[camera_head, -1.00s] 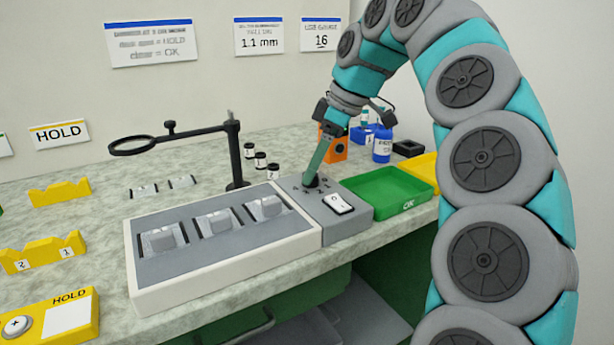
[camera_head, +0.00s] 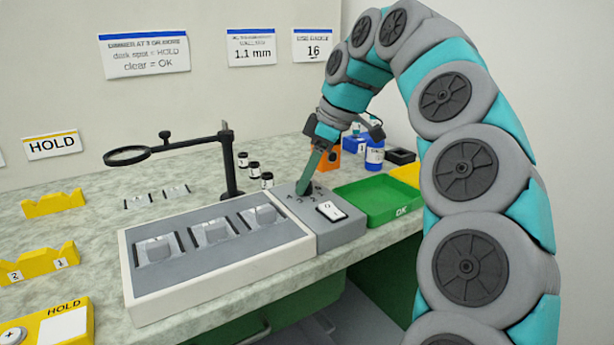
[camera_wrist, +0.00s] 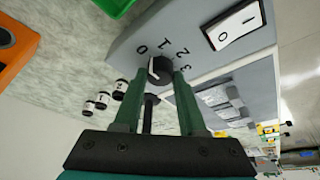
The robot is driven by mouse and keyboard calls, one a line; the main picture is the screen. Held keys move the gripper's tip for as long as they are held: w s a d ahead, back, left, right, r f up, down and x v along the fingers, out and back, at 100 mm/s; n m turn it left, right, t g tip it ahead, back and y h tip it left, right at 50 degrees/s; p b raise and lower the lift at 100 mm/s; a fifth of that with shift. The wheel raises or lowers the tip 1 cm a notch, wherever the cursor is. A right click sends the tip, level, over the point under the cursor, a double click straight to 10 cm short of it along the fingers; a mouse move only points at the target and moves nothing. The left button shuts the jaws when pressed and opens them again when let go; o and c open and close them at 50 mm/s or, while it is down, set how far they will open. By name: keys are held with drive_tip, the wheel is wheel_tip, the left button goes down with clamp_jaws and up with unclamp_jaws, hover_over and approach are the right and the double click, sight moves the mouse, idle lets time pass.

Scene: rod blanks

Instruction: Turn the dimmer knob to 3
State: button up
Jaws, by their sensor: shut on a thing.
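The dimmer knob (camera_wrist: 160,70) is a small dark round knob on the grey control panel (camera_head: 345,228). Printed numbers 0, 1, 2 and 3 curve around it in the wrist view. A pale pointer line shows on the knob's top on the side toward 0; its exact reading is hard to tell. My gripper (camera_wrist: 158,80) has its two green fingers shut on the knob, one on each side. In the head view my gripper (camera_head: 305,187) reaches down onto the panel and its fingers mostly hide the knob.
A white rocker switch (camera_head: 331,211) sits beside the knob. A light box (camera_head: 220,275) with several grey blanks adjoins the panel. A magnifier on a black stand (camera_head: 229,160) stands behind. A green OK tray (camera_head: 378,203) is to the right, with an orange block (camera_head: 325,160) beyond.

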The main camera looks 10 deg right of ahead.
clamp_jaws()
